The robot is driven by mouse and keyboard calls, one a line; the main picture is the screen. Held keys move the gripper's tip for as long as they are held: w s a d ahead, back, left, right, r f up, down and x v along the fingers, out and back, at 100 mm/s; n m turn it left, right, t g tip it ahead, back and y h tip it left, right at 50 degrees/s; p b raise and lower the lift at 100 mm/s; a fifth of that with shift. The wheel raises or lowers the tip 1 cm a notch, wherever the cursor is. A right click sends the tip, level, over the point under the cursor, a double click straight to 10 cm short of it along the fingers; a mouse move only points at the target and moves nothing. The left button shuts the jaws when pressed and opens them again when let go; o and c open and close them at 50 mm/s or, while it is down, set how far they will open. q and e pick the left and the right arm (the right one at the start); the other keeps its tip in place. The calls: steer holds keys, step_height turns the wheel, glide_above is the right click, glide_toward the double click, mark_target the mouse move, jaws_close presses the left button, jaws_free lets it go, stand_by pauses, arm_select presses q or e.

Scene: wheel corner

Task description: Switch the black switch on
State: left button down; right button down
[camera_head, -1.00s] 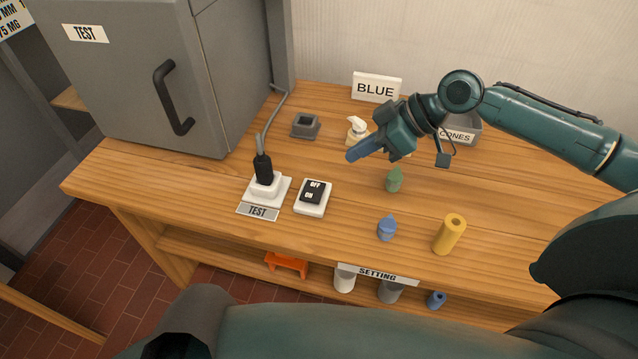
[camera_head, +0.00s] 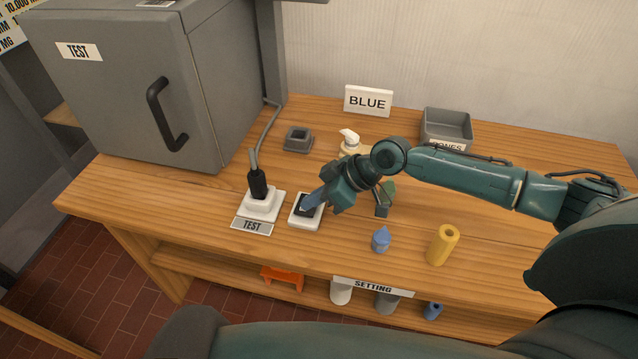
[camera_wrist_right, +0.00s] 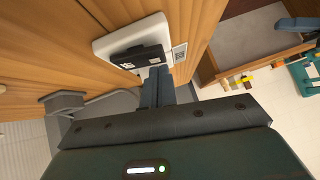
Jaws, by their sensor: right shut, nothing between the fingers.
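The black switch (camera_head: 302,212) sits on a white base plate (camera_head: 304,223) on the wooden table, right of the plugged socket. My right gripper (camera_head: 308,203) is shut and empty, its fingertips at the switch and covering part of it. In the right wrist view the shut fingers (camera_wrist_right: 158,80) reach to the edge of the black switch (camera_wrist_right: 137,58) on its white plate (camera_wrist_right: 108,44). I cannot tell whether they touch it. The switch's lettering is hidden in the head view. My left gripper is not in view.
A black plug (camera_head: 258,184) stands in a white socket (camera_head: 262,206) beside the switch, with a TEST label (camera_head: 252,226) in front. A grey cabinet (camera_head: 120,90) stands at the left. A blue cone (camera_head: 381,240) and a yellow cylinder (camera_head: 442,245) stand to the right.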

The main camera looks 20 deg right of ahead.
steer(key=shift+f, duration=0.3)
steer(key=shift+s+a+f, duration=0.1)
steer(key=shift+s+f, duration=0.05)
steer(key=shift+f, duration=0.05)
steer(key=shift+f+t+h, duration=0.1)
steer(key=shift+t+h, duration=0.2)
steer(key=shift+w+d+r, duration=0.3)
steer(key=shift+w+d, duration=0.1)
steer(key=shift+w, duration=0.25)
